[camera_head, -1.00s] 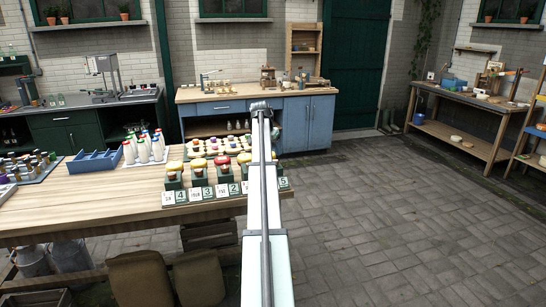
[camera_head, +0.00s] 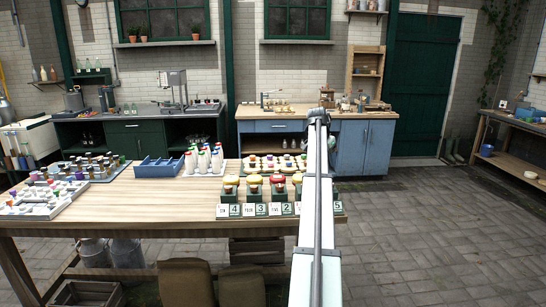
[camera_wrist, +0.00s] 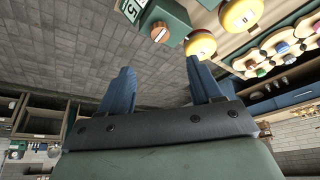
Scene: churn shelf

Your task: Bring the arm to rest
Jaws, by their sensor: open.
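My gripper shows in the wrist view (camera_wrist: 160,88) with two blue fingers spread apart and nothing between them.
A blue divided tray (camera_head: 160,170), white bottles with coloured caps (camera_head: 204,160) and trays of small coloured items (camera_head: 50,197) stand on the table. A blue cabinet (camera_head: 366,147) is behind. The paved floor (camera_head: 430,235) at right is clear.

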